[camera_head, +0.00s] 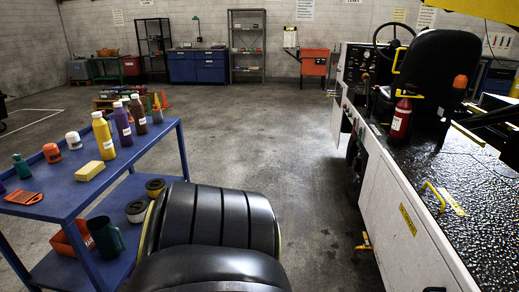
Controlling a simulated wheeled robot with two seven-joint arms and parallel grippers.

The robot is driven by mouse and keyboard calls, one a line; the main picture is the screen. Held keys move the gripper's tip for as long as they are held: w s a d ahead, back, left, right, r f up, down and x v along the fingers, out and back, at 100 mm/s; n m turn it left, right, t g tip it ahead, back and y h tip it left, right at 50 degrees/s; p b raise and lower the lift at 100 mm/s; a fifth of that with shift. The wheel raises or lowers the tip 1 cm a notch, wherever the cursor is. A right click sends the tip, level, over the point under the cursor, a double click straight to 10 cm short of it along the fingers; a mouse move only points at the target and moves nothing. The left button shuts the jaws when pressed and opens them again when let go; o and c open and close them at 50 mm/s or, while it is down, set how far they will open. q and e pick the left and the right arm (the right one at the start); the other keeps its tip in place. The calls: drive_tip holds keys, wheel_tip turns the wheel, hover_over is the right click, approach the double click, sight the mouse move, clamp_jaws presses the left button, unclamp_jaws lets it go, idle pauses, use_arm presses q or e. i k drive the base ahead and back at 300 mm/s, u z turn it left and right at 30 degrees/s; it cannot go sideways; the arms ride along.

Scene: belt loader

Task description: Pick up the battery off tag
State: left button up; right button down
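A flat orange-red piece (23,197) lies on the front left of the blue cart's top shelf (62,197). It looks like a tag with a cut-out, but its lettering is too small to read. It lies flat, with bare shelf to its right. No other thing in view looks like the battery off tag. Neither of my grippers shows in the head view.
The white belt loader (400,205) with a black seat (440,75) is at right. Open floor (270,125) lies between.

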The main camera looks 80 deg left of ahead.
sight(18, 196)
drive_tip(key=u, duration=3.25)
drive_tip(key=i, duration=1.75)
drive_tip(key=u, duration=1.95)
